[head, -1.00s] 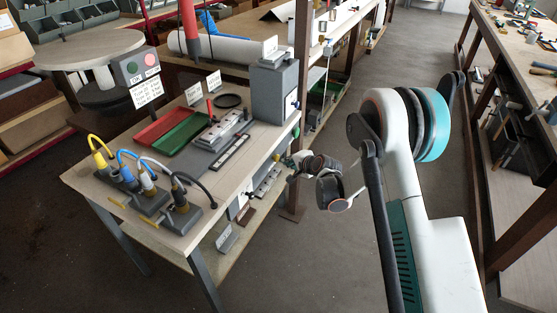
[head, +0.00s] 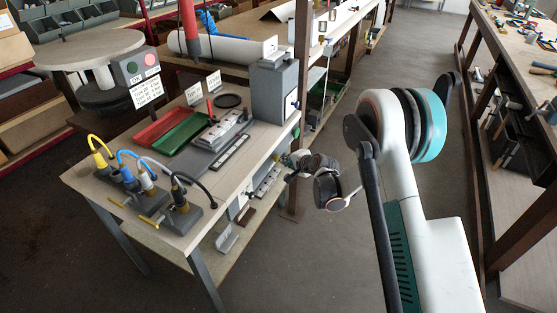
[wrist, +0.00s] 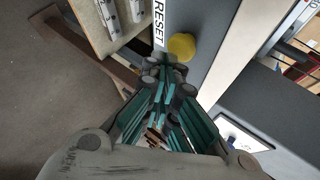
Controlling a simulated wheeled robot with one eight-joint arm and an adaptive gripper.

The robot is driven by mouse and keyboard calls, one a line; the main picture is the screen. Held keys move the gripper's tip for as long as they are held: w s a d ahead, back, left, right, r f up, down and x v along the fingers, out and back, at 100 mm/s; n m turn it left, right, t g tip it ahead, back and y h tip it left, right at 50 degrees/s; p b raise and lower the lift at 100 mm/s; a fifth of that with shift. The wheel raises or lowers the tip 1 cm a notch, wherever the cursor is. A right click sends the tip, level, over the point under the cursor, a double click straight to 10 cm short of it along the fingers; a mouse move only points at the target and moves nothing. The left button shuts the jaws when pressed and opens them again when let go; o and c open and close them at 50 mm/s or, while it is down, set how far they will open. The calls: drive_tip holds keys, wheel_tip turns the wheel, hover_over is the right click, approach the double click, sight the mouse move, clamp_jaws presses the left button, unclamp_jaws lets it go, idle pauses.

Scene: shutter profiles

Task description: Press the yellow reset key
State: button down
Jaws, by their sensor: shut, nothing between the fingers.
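The yellow reset key (wrist: 181,46) is a round knob on a dark grey panel face in the wrist view, beside a white label (wrist: 159,24) reading RESET. My gripper (wrist: 167,72) is shut and empty. In the wrist view its fingertips are just below the key; I cannot tell whether they touch it. In the head view my gripper (head: 290,163) is at the right edge of the workbench (head: 232,178), below the grey box, and partly hidden by my wrist. The key cannot be made out in the head view.
The grey box (head: 273,92) stands on the bench's right end. A red tray (head: 160,126), a green tray (head: 186,131) and hose fittings (head: 180,207) occupy the bench top. A wooden post (head: 301,75) rises close behind my gripper. The floor (head: 270,265) in front is clear.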

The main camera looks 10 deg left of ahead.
drive_tip(key=shift+w+a, duration=0.25)
drive_tip(key=shift+a, duration=0.35)
idle(1.0)
drive_tip(key=shift+s+d, duration=0.2)
drive_tip(key=shift+d, duration=0.3)
drive_tip(key=shift+s+d, duration=0.2)
drive_tip(key=shift+d, duration=0.25)
drive_tip(key=shift+d, duration=0.15)
drive_tip(key=d, duration=0.1)
drive_tip(key=s+d, duration=0.1)
drive_tip(key=d, duration=0.2)
drive_tip(key=shift+s+d, duration=0.2)
drive_tip(key=shift+s, duration=0.15)
idle(0.5)
